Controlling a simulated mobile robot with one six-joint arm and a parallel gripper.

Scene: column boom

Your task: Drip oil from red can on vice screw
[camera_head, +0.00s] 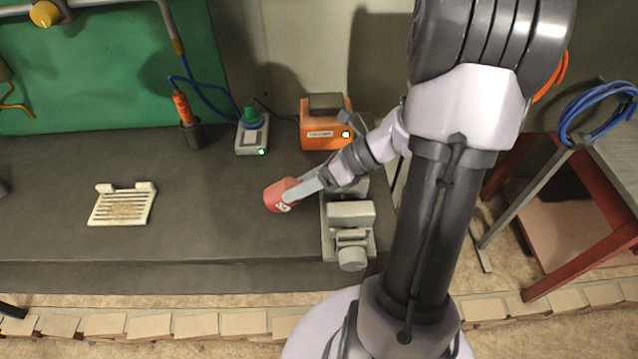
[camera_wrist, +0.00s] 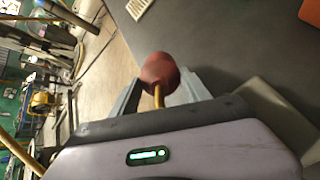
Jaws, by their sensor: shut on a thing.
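The red can (camera_head: 279,196) is held between the fingers of my gripper (camera_head: 301,188), above the dark bench and just left of the vice. In the head view it looks tilted. The wrist view shows the can (camera_wrist: 160,72) between the two fingers (camera_wrist: 158,92), with a thin yellowish spout pointing back towards the wrist. The grey vice (camera_head: 350,216) stands at the bench's right front, partly behind my gripper and arm. Its screw end (camera_head: 351,257) faces the front edge. I cannot see any oil drops.
An orange box (camera_head: 325,128) with a green light stands behind the vice. A small grey device with a green knob (camera_head: 252,136) and an orange-handled tool in a holder (camera_head: 186,112) stand further left. A white slotted tray (camera_head: 122,207) lies at left. The bench between is clear.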

